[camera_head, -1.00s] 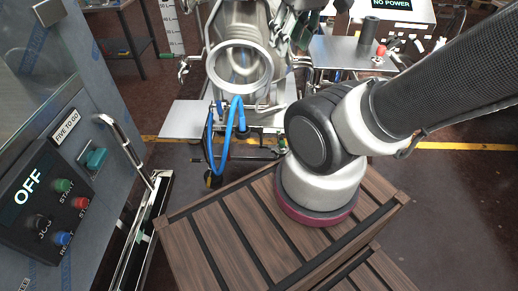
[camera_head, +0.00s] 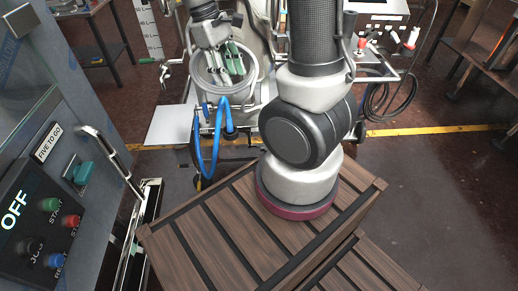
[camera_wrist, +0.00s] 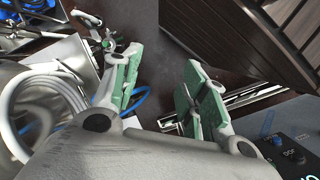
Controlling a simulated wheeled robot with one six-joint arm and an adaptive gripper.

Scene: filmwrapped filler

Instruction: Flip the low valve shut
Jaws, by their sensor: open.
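My gripper (camera_head: 228,66) is in front of the steel machine's round white-rimmed outlet (camera_head: 198,78) in the head view. Its green-padded fingers also show in the wrist view (camera_wrist: 163,84), spread apart with nothing between them. A small metal fitting with a handle (camera_head: 166,72) sticks out left of the outlet. Blue fittings with a blue hose (camera_head: 216,140) hang below the outlet. I cannot tell for certain which fitting is the low valve, or its lever position. In the wrist view, a metal fitting (camera_wrist: 108,44) shows just beyond the left finger, apart from the pads.
My arm stands over a slatted brown wooden crate (camera_head: 215,225). A control cabinet (camera_head: 30,215) reading OFF, with buttons and a handle, is at left. A steel side table (camera_head: 375,68) with cables is at right. Dark floor (camera_head: 440,195) is free at right.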

